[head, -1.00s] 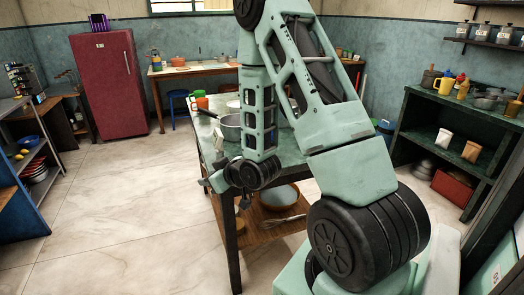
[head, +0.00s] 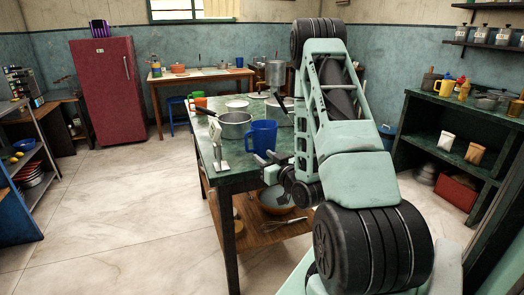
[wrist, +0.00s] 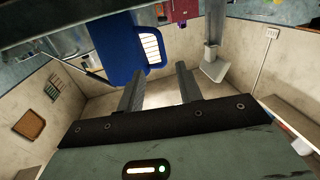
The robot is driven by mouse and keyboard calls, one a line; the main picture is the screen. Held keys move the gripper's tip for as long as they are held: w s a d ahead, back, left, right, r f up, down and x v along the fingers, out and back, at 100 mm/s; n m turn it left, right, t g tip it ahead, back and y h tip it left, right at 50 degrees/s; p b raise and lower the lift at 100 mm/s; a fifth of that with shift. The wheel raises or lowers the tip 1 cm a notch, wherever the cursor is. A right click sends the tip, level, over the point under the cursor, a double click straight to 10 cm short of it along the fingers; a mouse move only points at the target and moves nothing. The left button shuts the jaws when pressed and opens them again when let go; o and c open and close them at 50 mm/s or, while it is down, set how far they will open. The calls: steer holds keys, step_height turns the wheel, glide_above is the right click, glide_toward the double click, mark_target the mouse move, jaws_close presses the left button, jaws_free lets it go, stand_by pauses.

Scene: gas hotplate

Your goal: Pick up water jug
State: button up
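The blue water jug (head: 264,137) stands upright near the front edge of the green-topped table (head: 243,173). In the wrist view the jug (wrist: 112,58) fills the upper left middle, with its handle loop towards the fingers. My gripper (head: 268,161) is low at the table's front edge, just in front of the jug. In the wrist view my gripper (wrist: 157,82) is open, its two fingers apart with nothing clamped between them. The handle appears just beyond the fingertips; I cannot tell whether they touch it.
A grey saucepan (head: 234,125) stands just left of the jug, and a pale upright item (head: 217,145) is near the table's left corner. A large pot (head: 280,114) is behind the jug, partly hidden by my arm. A bowl (head: 276,202) sits on the lower shelf. Left floor is clear.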

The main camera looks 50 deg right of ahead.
mark_target(247, 144)
steer(key=b+x, duration=0.5)
steer(key=x, duration=0.2)
steer(key=shift+w, duration=0.4)
steer(key=shift+x, duration=3)
jaws_close()
